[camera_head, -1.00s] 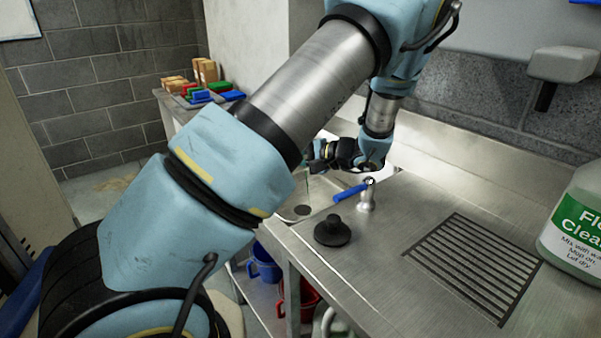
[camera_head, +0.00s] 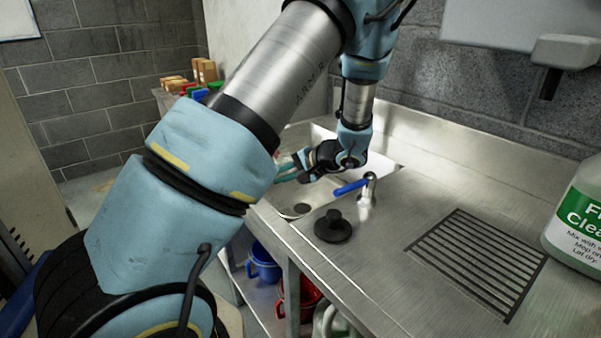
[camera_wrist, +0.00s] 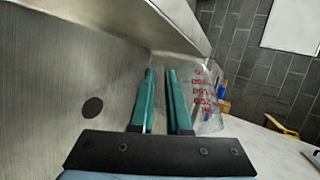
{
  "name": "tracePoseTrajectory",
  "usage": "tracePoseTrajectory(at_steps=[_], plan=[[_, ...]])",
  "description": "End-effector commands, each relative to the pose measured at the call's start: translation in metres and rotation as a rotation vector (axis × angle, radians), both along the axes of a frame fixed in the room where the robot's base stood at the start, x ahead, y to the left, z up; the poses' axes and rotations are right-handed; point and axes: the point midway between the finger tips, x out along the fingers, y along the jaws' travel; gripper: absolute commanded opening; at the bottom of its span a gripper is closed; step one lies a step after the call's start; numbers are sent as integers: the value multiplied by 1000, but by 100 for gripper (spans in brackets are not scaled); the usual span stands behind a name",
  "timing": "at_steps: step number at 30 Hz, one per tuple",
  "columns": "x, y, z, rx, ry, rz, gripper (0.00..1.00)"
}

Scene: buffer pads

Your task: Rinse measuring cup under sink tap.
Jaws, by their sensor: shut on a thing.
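The clear measuring cup (camera_wrist: 210,98) with red markings shows in the wrist view, just right of the two teal fingers. My gripper (camera_wrist: 164,75) is shut on the cup, with the fingers close together near its wall. In the head view my gripper (camera_head: 283,172) is over the sink basin (camera_head: 326,190), partly hidden behind my own arm, and the cup cannot be made out there. The tap (camera_head: 368,188), with a blue lever, stands at the basin's near right edge. Whether water runs cannot be told.
A black plunger-like stopper (camera_head: 333,227) stands on the steel counter near the tap. A ribbed drainer (camera_head: 478,262) and a green-labelled cleaner bottle (camera_head: 577,220) are to the right. Blue (camera_head: 264,262) and red (camera_head: 300,297) buckets are below. Coloured items lie on the counter behind.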

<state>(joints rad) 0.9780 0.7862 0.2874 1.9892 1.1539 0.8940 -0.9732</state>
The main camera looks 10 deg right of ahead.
Motion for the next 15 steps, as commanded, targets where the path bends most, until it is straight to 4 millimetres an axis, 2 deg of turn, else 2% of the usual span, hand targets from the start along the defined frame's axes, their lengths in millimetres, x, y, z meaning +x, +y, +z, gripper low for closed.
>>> tracePoseTrajectory(at_steps=[15], plan=[[0, -2, -18, -353, 60, 0, 0]])
